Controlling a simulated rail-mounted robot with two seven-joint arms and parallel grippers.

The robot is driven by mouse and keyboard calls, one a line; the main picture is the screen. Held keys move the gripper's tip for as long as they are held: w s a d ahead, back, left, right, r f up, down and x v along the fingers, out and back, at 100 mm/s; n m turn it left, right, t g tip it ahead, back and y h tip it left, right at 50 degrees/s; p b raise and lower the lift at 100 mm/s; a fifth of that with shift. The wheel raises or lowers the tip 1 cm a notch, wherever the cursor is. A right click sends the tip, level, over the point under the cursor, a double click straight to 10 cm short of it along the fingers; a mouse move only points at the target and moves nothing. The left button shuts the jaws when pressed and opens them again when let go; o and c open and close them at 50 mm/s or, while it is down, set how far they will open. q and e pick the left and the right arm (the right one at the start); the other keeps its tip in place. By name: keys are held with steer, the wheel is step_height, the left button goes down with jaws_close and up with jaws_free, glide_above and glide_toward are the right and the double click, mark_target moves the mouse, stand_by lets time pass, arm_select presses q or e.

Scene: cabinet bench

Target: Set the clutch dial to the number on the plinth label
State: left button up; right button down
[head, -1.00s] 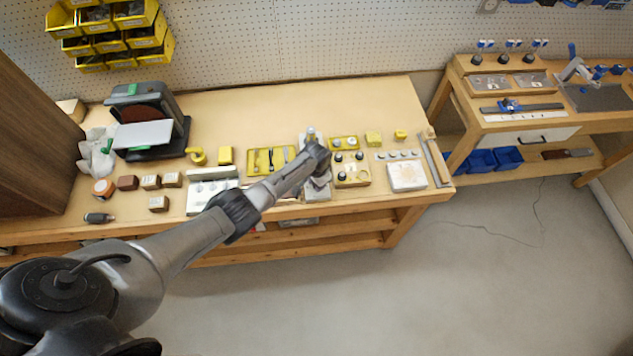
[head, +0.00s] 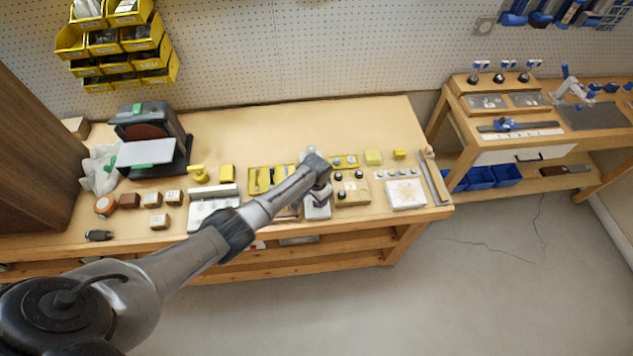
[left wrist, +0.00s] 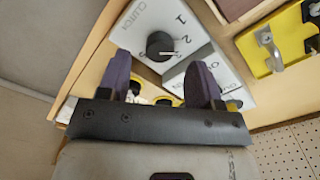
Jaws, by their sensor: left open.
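The clutch dial (left wrist: 160,46) is a round black knob with a white pointer line, on a pale panel (left wrist: 135,22) lettered CLUTCH. Numbers including 1 and 2 are printed around it. The pointer aims toward the right side of the picture; its exact number I cannot tell. My left gripper (left wrist: 159,62) is open, its two purple-grey fingers apart with the dial showing ahead between them; contact cannot be judged. In the head view, my left gripper (head: 321,188) is over the panel (head: 317,211), which the arm partly hides. I cannot read a plinth label.
A yellow tray (left wrist: 284,42) with metal parts lies beside the panel. On the bench are a knobbed box (head: 352,197), a white-topped block (head: 405,195), a long pale unit (head: 213,208) and a sander (head: 150,140).

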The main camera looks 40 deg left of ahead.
arm_select(q)
step_height(320, 180, up, 10)
steer(key=p, duration=0.1)
steer(key=shift+r, duration=0.1)
stand_by(0.7)
